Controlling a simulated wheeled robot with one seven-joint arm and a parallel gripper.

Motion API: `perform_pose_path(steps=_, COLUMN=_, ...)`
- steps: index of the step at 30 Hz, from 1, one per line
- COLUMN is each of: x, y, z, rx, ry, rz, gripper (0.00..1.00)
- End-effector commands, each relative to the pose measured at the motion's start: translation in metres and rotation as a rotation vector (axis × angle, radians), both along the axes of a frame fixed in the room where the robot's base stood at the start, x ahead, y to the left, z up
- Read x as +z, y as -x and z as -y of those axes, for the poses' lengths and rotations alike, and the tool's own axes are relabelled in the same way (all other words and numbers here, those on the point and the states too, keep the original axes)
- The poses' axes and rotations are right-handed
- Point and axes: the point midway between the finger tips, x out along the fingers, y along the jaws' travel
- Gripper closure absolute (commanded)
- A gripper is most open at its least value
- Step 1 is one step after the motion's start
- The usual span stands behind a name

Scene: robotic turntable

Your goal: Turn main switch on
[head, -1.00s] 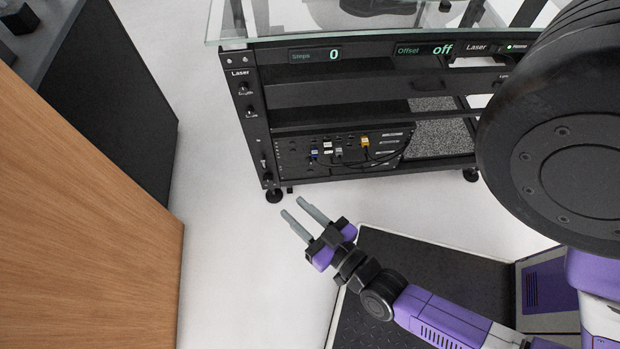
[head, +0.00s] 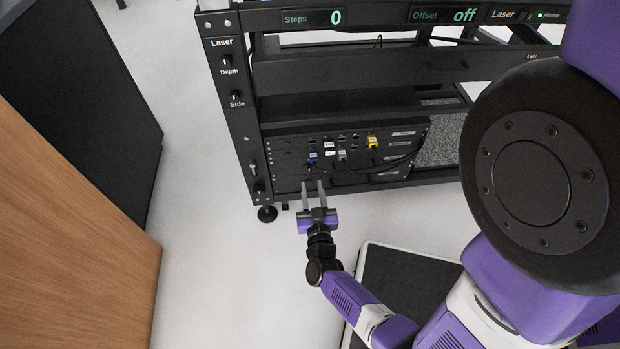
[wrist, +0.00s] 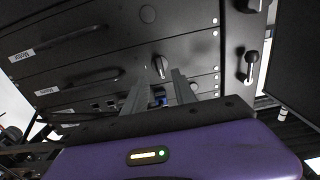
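My gripper (head: 313,184) is in front of the low black equipment panel (head: 290,173) of the rack, with its two grey fingers apart and pointing at the panel. In the wrist view, my gripper (wrist: 161,73) is open and empty. A black rotary knob with a light pointer line (wrist: 160,66) shows on the panel, in line with the gap between the fingertips. I cannot tell whether the fingers touch it or stop short. No label naming it as the main switch is readable. The knob cannot be made out in the head view.
The rack's left post (head: 236,110) carries the Depth and Side knobs and lower levers; one lever (wrist: 250,62) is near in the wrist view. Plugs and cables (head: 372,143) are on the panel. A wooden cabinet (head: 70,250) stands left, with clear floor (head: 200,230) between.

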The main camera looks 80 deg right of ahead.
Motion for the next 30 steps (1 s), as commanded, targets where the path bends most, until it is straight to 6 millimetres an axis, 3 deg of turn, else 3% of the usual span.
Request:
perform_pose_path(steps=9, x=-0.001, y=-0.017, z=0.041, rx=0.000, ry=0.001, rz=0.000, gripper=0.67)
perform_pose_path(steps=21, x=0.000, y=-0.021, z=0.049, rx=0.002, ry=-0.001, rz=0.000, gripper=0.67)
perform_pose_path(steps=26, x=0.000, y=-0.021, z=0.049, rx=0.002, ry=-0.001, rz=0.000, gripper=0.97)
perform_pose_path(steps=30, x=0.000, y=-0.021, z=0.049, rx=0.002, ry=-0.001, rz=0.000, gripper=1.00)
